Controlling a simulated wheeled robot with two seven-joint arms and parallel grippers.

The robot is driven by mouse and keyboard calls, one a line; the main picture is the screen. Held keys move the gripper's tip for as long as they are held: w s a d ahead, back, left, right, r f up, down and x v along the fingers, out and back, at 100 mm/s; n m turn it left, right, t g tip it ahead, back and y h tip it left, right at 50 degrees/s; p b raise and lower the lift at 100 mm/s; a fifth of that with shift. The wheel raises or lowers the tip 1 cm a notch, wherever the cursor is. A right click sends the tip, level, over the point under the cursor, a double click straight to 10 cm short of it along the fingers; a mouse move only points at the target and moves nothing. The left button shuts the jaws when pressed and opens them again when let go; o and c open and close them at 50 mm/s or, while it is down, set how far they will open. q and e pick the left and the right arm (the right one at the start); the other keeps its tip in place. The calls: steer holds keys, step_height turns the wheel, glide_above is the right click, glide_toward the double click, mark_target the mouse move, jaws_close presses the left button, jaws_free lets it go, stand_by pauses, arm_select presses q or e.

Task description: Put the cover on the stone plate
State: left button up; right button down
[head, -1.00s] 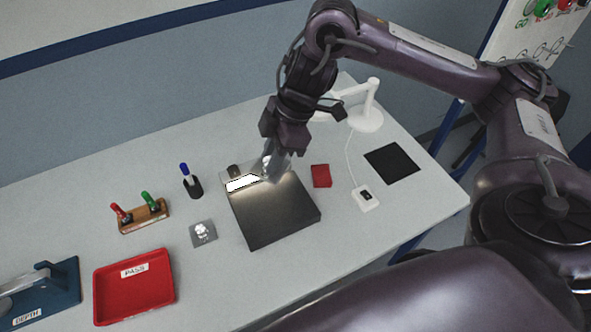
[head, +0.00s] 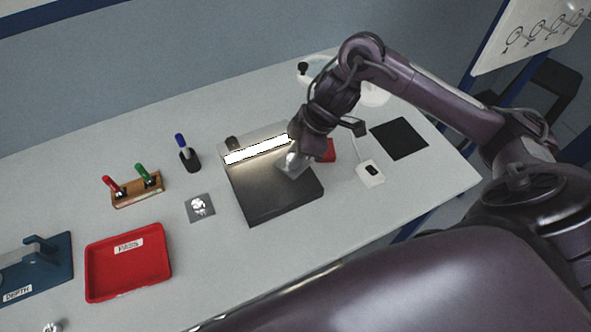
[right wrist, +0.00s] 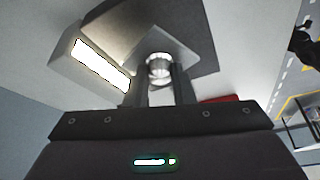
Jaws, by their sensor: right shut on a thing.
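The stone plate (head: 262,205) is a dark grey square slab on the table, and it also shows in the right wrist view (right wrist: 203,35). My right gripper (head: 297,152) is over its right rear part. In the right wrist view the fingers (right wrist: 160,88) are shut on the shiny round knob of the cover, a light grey metal square plate (right wrist: 130,38). In the head view the cover (head: 291,166) is partly hidden under the gripper. It is over the stone plate; I cannot tell whether it touches. My left gripper is not in view.
A lit white bar (head: 255,150) runs along the slab's rear edge. A small grey square with a shiny piece (head: 200,207) lies to the left. A red tray (head: 128,270), marker stand (head: 137,190), red block (head: 328,151), white device (head: 370,173) and black mat (head: 399,138) stand around.

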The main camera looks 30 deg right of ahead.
step_height(320, 180, down, 2)
steer(key=shift+f, duration=0.2)
steer(key=shift+f+b, duration=0.35)
steer(key=shift+f, duration=1.15)
steer(key=shift+f, duration=0.15)
steer(key=c, duration=1.2)
jaws_free()
steer(key=shift+c, duration=0.2)
steer(key=shift+d+r, duration=0.1)
steer(key=shift+r, duration=0.2)
steer(key=p+v, duration=0.1)
steer(key=v, duration=1)
steer(key=shift+s+r, duration=0.15)
steer(key=shift+r, duration=0.15)
steer(key=shift+d, duration=0.1)
